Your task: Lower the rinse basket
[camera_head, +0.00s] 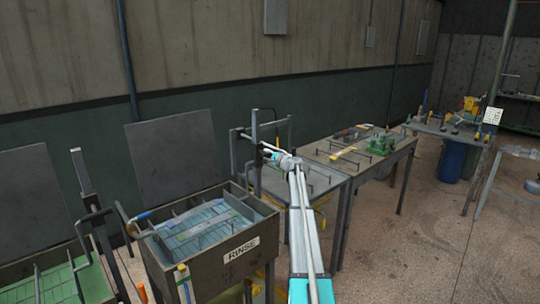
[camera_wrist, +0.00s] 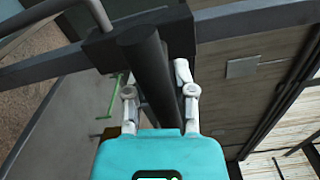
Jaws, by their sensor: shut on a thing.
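The tank labelled RINSE (camera_head: 241,249) stands at the lower middle of the head view, with blue liquid inside. Thin dark bars (camera_head: 203,231) show in it, likely the rinse basket; its exact height in the liquid is unclear. A dark upright frame (camera_head: 256,150) with a bent bar at its top stands just behind and to the right of the tank. My gripper (camera_head: 268,152) is at this frame. In the wrist view, the fingers of my gripper (camera_wrist: 159,88) are on either side of a thick black round bar (camera_wrist: 148,62), shut on it. The bar meets a dark block (camera_wrist: 182,32).
A neighbouring tank (camera_head: 50,277) with green contents and a crank (camera_head: 96,222) on a post is at left. A table (camera_head: 372,160) with green and yellow items stands to the right. A blue barrel (camera_head: 452,163) is farther back. The floor (camera_head: 400,255) at right is open.

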